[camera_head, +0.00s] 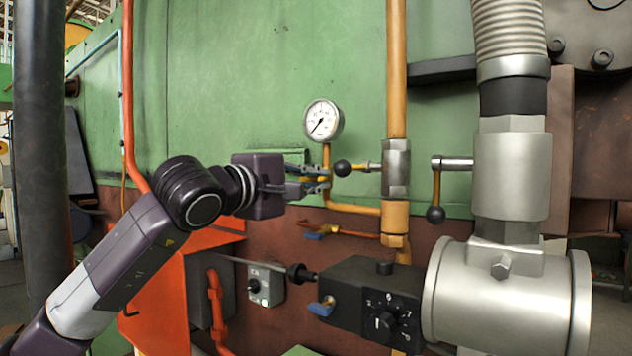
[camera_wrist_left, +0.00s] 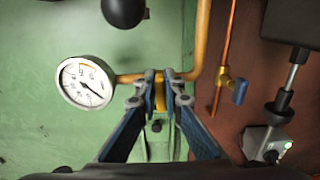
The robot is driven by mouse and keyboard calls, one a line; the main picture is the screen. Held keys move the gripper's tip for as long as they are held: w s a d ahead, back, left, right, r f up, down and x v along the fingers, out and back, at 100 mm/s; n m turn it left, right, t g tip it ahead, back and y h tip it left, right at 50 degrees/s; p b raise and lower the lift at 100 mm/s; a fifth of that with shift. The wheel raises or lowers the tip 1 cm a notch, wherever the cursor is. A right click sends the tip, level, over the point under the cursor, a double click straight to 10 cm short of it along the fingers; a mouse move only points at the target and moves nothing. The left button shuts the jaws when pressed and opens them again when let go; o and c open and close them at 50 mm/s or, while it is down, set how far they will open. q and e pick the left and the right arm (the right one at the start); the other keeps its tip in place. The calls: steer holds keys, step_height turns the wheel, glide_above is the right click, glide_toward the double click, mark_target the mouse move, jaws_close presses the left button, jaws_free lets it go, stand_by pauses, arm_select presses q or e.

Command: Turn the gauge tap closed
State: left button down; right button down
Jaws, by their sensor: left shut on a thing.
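The round white pressure gauge (camera_head: 323,120) stands on a thin yellow pipe in front of the green wall; it also shows in the wrist view (camera_wrist_left: 88,82). The gauge tap (camera_wrist_left: 160,94) sits on this pipe below the gauge, and its yellow part shows between my fingers. My left gripper (camera_head: 318,181) reaches in from the left and is shut on the tap, with its fingertips (camera_wrist_left: 161,77) on either side. The fingers hide most of the tap in the head view, and its exact handle angle is hard to tell. My right gripper is not in view.
A black ball-ended lever (camera_head: 342,168) is close to the right of my gripper. A blue-handled tap (camera_head: 320,234) is just below. A black valve block with a dial (camera_head: 385,322) and a large silver fitting (camera_head: 510,300) stand lower right. Green wall above is free.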

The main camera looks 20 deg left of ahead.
arm_select(q)
steer(key=shift+d+f, duration=0.1)
stand_by(0.5)
steer(key=c, duration=2)
jaws_free()
steer(key=shift+c, duration=0.2)
steer(key=shift+s, duration=0.1)
steer(key=v, duration=1.2)
